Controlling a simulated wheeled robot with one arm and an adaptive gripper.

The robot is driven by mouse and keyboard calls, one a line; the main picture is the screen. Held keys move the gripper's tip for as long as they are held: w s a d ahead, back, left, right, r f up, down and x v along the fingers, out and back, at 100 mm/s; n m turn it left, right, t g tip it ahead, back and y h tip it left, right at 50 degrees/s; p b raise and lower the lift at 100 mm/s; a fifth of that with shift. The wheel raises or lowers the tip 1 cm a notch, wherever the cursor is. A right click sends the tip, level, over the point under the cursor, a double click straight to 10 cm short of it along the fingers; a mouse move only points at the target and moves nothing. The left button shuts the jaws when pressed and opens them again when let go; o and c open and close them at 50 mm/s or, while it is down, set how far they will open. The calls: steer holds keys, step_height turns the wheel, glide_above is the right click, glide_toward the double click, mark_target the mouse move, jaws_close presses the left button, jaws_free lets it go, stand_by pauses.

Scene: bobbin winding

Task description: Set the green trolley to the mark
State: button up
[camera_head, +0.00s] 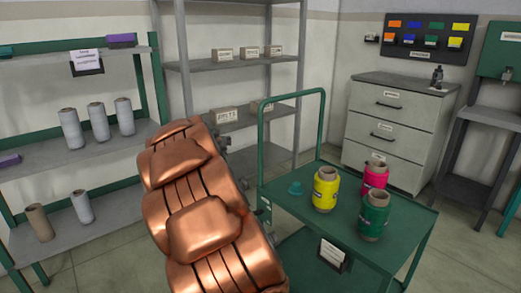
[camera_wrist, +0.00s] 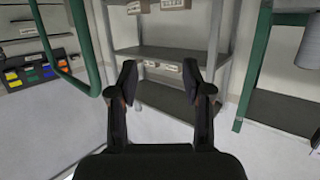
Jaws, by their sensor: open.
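The green trolley (camera_head: 300,208) stands right of centre in the head view, with a tall tubular push handle (camera_head: 323,125) at its back left. I see no floor mark; my arm hides part of the floor.
A green-framed rack (camera_head: 60,160) with grey cones stands at left. A grey shelf (camera_head: 240,62) with small boxes is behind. A drawer cabinet (camera_head: 390,125), a colour board (camera_head: 430,38) and a dark stand (camera_head: 462,190) are at right. Some floor (camera_head: 455,255) is clear right of the trolley.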

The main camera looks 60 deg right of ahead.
mark_target(260, 134)
steer(key=shift+s+d+f+m+g+h+b, duration=0.5)
steer(key=shift+s+d+h+b, duration=0.3)
steer(key=shift+d, duration=2.1)
steer(key=shift+s+d+f+m+g+h+b, duration=0.55)
steer(key=shift+d+h, duration=0.3)
steer(key=shift+d, duration=2.05)
steer(key=shift+s+d+f+m+g+h+b, duration=0.4)
steer(key=shift+s+d+m+h+b, duration=0.4)
steer(key=shift+d, duration=2.1)
steer(key=shift+w+d+f, duration=0.15)
steer(key=shift+w+d, duration=0.05)
steer(key=shift+d, duration=0.45)
steer(key=shift+w+d, duration=0.2)
steer(key=shift+d, duration=0.4)
jaws_close()
